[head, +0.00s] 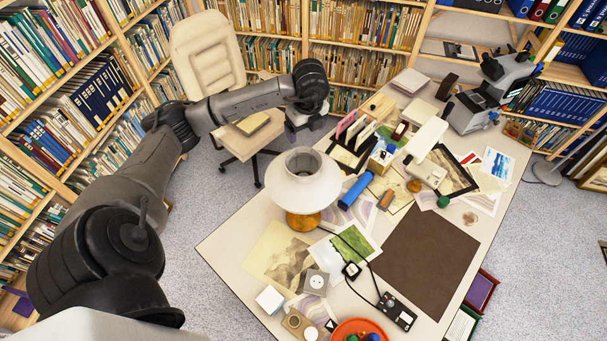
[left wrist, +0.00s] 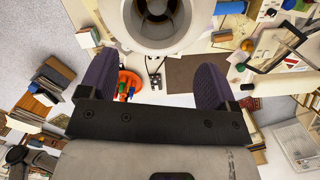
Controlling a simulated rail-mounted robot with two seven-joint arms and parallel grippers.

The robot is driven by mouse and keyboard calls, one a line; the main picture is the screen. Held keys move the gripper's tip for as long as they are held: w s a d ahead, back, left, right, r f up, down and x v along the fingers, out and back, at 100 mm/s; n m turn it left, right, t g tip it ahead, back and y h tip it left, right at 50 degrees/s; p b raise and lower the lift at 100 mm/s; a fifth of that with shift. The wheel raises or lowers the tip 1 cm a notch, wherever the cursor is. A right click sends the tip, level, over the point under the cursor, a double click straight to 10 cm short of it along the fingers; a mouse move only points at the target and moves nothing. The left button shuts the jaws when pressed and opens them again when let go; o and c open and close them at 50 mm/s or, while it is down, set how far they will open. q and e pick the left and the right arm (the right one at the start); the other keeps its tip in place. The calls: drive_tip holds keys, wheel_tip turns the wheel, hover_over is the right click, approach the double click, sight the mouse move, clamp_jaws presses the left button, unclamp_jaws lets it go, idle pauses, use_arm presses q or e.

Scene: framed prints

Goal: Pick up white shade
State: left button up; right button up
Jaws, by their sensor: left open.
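The white shade (head: 303,190) sits on a lamp with an orange-brown base (head: 303,221), standing upright on the table's left part. Its top opening faces up. My left gripper (head: 303,122) is behind the shade in the head view and apart from it; its fingertips are hard to make out there. In the left wrist view my left gripper (left wrist: 154,75) is open, with two dark purple fingers spread wide and nothing between them. The white shade (left wrist: 166,46) shows at the top of that view, beyond the fingertips, with its round opening visible. My right gripper is not in view.
The table is crowded with prints, a blue roll (head: 355,191), a white desk lamp (head: 426,140), a dark brown mat (head: 424,260), a black cable and an orange tray (head: 360,328). A cream chair (head: 208,52) stands behind the table's left side. Bookshelves line the walls.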

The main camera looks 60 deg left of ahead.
sight(304, 148)
use_arm(q)
drive_tip(key=f, duration=0.4)
drive_tip(key=f+p, duration=0.1)
drive_tip(key=f, duration=0.1)
drive_tip(key=shift+a, duration=0.3)
drive_tip(key=shift+f+p, duration=0.45)
drive_tip(key=shift+f, duration=0.05)
wheel_tip(304, 148, down, 3)
drive_tip(key=shift+s+f+p, duration=0.1)
drive_tip(key=shift+p, duration=0.45)
drive_tip(key=shift+a+f, duration=0.1)
drive_tip(key=shift+f, duration=0.4)
drive_tip(key=shift+c, duration=0.3)
drive_tip(key=c, duration=0.7)
drive_tip(key=shift+r, duration=0.1)
clamp_jaws()
